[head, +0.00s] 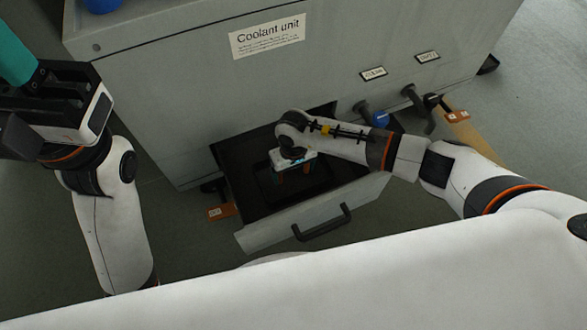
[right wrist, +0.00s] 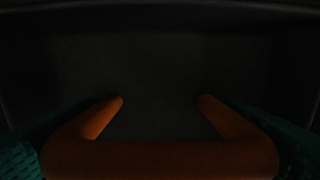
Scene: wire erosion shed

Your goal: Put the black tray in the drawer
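The grey drawer (head: 285,227) at the foot of the coolant unit is pulled open. The black tray (head: 295,186) is inside it, hard to tell from the dark drawer interior. Its orange handle (head: 308,168) stands up under my right gripper (head: 293,168). In the right wrist view the dark tray floor (right wrist: 160,75) fills the picture, with the orange handle (right wrist: 160,158) close below. Teal fingers lie along both sides of the handle and appear to touch it.
The grey coolant unit (head: 190,90) stands behind the drawer. A dark pull handle (head: 322,223) is on the drawer front. A blue object (head: 102,5) is on top.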

